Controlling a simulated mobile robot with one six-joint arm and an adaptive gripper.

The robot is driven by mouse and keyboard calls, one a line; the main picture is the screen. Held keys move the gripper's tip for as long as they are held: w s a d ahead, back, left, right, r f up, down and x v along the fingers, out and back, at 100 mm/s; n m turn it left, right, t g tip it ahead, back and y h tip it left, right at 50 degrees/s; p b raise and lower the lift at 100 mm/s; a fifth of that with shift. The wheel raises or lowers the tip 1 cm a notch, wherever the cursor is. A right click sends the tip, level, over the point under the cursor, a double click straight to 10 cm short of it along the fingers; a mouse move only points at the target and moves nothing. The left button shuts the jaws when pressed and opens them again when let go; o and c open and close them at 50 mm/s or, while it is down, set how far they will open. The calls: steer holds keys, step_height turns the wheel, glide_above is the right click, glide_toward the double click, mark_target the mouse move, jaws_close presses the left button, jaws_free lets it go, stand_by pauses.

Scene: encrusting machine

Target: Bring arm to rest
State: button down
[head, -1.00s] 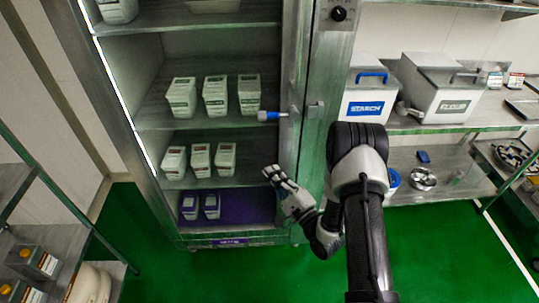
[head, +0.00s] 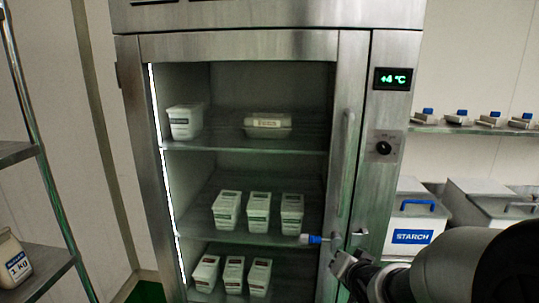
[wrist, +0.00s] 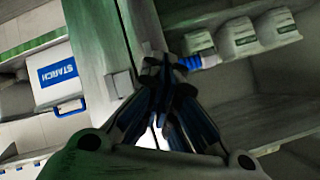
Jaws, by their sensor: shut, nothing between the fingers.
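My gripper (head: 352,268) is at the lower right of the head view, with my dark arm link entering from the right edge. Its fingers are together and hold nothing. In the wrist view my gripper (wrist: 165,68) points toward the steel cabinet's right-hand frame (wrist: 103,45).
The steel cabinet (head: 380,150) has a +4 °C display and shelves of white tubs (head: 258,212). A STARCH bin (head: 412,225) stands at right. A rack with a 1 kg jar (head: 14,262) is at left.

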steer(key=s+a+r+n+g, duration=0.1)
steer(key=s+r+n+g, duration=0.1)
steer(key=s, duration=1.3)
steer(key=s+a+r+n+g, duration=0.2)
steer(key=s+n+g, duration=0.2)
steer(key=s, duration=1.2)
steer(key=shift+s+r+g, duration=0.15)
steer(key=shift+r+g, duration=0.05)
steer(key=shift+g, duration=0.3)
steer(key=c, duration=2.3)
jaws_free()
